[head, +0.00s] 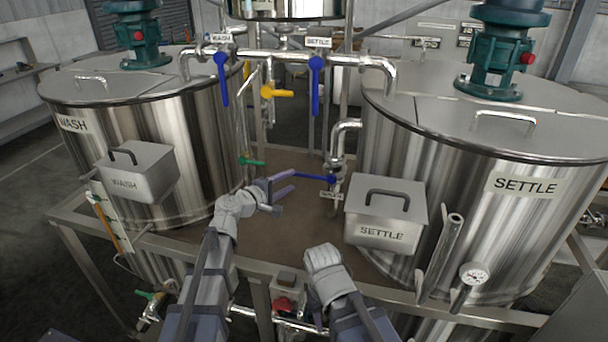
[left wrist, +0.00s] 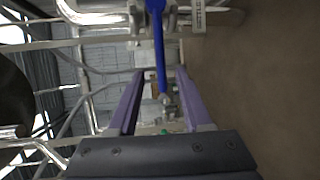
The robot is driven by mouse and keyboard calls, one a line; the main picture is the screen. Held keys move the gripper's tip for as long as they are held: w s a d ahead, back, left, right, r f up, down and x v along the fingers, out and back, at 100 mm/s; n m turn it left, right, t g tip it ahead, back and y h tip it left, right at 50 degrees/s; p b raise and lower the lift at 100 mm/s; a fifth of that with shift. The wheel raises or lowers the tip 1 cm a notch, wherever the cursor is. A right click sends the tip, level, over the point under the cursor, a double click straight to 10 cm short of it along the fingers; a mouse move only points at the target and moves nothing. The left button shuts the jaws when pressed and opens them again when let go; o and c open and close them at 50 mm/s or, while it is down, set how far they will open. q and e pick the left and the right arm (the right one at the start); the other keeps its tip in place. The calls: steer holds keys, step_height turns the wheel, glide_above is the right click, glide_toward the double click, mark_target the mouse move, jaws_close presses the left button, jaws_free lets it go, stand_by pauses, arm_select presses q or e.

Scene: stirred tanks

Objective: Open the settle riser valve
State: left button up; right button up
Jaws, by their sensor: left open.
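A blue lever (head: 316,178) lies sideways at the foot of the bent steel pipe beside the SETTLE tank (head: 455,215). A small tag (head: 331,195) hangs just below it, too small to read surely. I take this for the settle riser valve. My left gripper (head: 292,180) is open at the lever's free left end. In the left wrist view, the blue lever (left wrist: 160,50) runs between the two purple fingers, with gaps on both sides. My right arm's wrist is at bottom centre; its fingers are hidden.
Hanging blue levers labelled WASH (head: 222,78) and SETTLE (head: 316,85) are on the upper pipe. A yellow lever (head: 277,92) and green lever (head: 251,162) are left of centre. The SETTLE box (head: 385,225) stands close right. The brown deck (head: 295,225) between tanks is clear.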

mark_target(301, 176)
arm_select(q)
steer(key=b+x, duration=0.1)
steer(key=x, duration=0.6)
steer(key=shift+w+d+f, duration=0.15)
steer(key=shift+w+d, duration=0.05)
steer(key=shift+w, duration=0.1)
steer(key=shift+s, duration=0.1)
steer(key=shift+c, duration=0.2)
jaws_close()
stand_by(0.8)
